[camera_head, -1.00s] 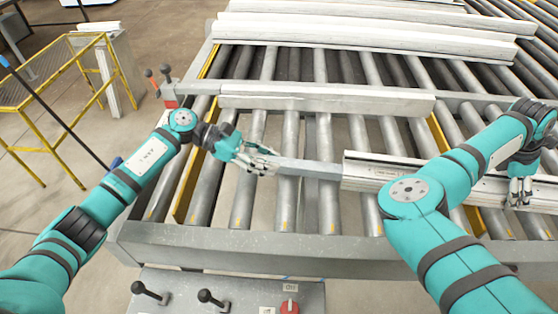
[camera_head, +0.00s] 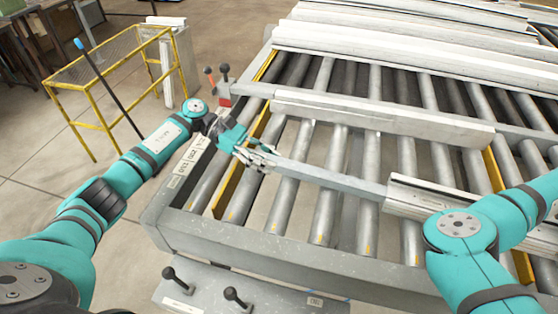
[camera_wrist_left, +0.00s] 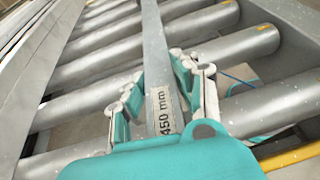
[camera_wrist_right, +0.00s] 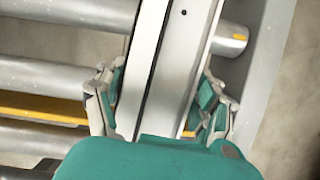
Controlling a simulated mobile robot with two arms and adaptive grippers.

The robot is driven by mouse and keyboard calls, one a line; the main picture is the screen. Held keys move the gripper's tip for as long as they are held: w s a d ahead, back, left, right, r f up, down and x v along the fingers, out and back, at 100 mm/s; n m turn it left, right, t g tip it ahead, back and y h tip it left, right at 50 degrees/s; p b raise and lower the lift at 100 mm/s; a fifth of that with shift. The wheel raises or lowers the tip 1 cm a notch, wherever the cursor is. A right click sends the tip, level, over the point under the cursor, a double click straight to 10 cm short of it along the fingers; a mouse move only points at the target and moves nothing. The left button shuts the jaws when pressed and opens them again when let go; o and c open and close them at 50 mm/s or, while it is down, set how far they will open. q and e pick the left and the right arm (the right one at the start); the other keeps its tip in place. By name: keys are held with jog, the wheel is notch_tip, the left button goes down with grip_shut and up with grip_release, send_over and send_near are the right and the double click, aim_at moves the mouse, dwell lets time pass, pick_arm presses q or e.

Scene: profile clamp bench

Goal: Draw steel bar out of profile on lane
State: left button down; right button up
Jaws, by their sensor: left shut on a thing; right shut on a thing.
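The steel bar (camera_head: 330,179) is a long grey square bar lying across the lane's rollers (camera_head: 285,205). Its right part goes into the end of the pale profile (camera_head: 415,197), which hides the rest. My left gripper (camera_head: 262,160) is shut on the bar's free left end. In the left wrist view the fingers (camera_wrist_left: 165,85) flank the bar (camera_wrist_left: 155,45), which bears a "450 mm" label. In the right wrist view my right gripper (camera_wrist_right: 160,95) is shut on the profile (camera_wrist_right: 172,60), one finger on each side. The head view does not show the right gripper.
A yellow-railed stand (camera_head: 120,80) is at the left. A lever panel (camera_head: 250,290) is in front. The floor left of the lane is mostly clear.

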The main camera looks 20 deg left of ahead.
pick_arm(q)
jog(key=shift+a, duration=0.5)
jog(key=c, duration=0.9)
grip_release()
jog(key=v, duration=1.2)
